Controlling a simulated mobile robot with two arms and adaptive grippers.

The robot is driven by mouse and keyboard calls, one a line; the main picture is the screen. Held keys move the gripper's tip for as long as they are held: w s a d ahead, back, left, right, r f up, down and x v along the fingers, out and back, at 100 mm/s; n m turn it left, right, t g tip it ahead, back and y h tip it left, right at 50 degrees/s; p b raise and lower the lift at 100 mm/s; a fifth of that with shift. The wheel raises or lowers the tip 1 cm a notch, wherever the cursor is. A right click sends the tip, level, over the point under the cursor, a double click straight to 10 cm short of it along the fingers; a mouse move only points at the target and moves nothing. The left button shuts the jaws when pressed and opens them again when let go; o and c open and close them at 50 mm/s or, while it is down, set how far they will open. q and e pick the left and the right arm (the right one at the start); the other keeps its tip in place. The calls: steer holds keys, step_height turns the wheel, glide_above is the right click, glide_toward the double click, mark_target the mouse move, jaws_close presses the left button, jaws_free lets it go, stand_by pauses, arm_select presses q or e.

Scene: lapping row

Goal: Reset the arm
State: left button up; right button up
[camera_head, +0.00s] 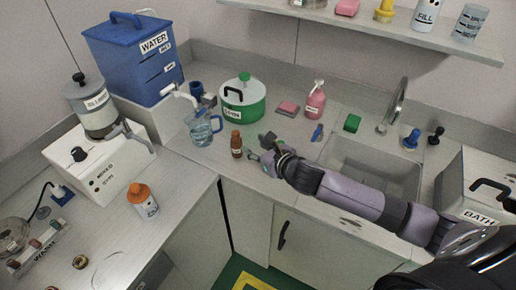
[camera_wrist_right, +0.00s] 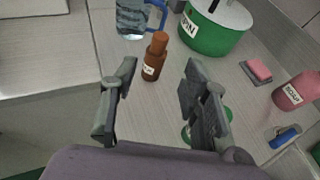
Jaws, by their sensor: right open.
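My right arm reaches in from the lower right in the head view, across the sink. Its gripper (camera_head: 260,156) is open and empty over the counter near the front edge. A small brown bottle (camera_head: 236,145) with a label stands upright just left of the gripper. In the right wrist view the bottle (camera_wrist_right: 152,66) shows beyond the two spread fingers of the gripper (camera_wrist_right: 160,72), apart from both. A green thing (camera_wrist_right: 187,134) lies partly hidden behind the right-hand finger. My left gripper is not in view.
A clear jug (camera_head: 203,130), a green pot (camera_head: 243,106) and a pink soap bottle (camera_head: 316,102) stand behind the gripper. The sink (camera_head: 375,165) lies under my arm. An orange-capped bottle (camera_head: 143,203) stands on the left counter. A shelf (camera_head: 370,27) overhangs the back.

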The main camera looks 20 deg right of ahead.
steer(key=shift+s+r, duration=0.2)
steer(key=shift+s, duration=0.2)
